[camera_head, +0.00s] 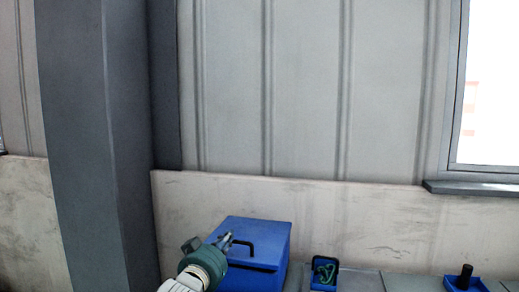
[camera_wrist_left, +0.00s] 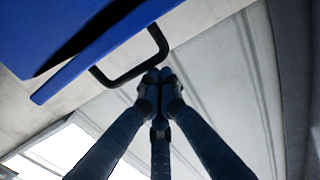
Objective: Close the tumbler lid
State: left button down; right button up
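The tumbler (camera_head: 268,236) is a blue box at the bottom middle of the head view. Its lid (camera_wrist_left: 105,45) carries a black bar handle (camera_wrist_left: 133,68), which also shows in the head view (camera_head: 242,244). A dark gap runs along the lid's edge, so the lid looks slightly ajar. My left gripper (camera_head: 227,241) is at the tumbler's left front, close to the handle. In the left wrist view its fingertips (camera_wrist_left: 157,79) are together and empty, next to the handle; I cannot tell whether they touch it. My right gripper is not in view.
Further right is a blue holder (camera_head: 452,284) with a black upright part (camera_head: 466,271). A grey column (camera_head: 90,150) rises at left; a wall panel (camera_head: 340,220) stands behind.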

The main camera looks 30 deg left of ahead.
pick_arm(q)
jog(key=shift+s, duration=0.15)
jog(key=v, duration=1.2)
jog(key=w+t+p, duration=0.2)
jog(key=w, duration=0.1)
jog(key=w+t+y+p, duration=0.1)
jog(key=w+p, duration=0.1)
jog(key=w, duration=0.2)
jog(key=w+t+p, duration=0.2)
jog(key=w, duration=0.2)
jog(key=shift+w+a+r+t, duration=0.25)
jog(key=shift+a+r+t, duration=0.05)
jog(key=shift+a, duration=0.1)
jog(key=shift+f, duration=0.75)
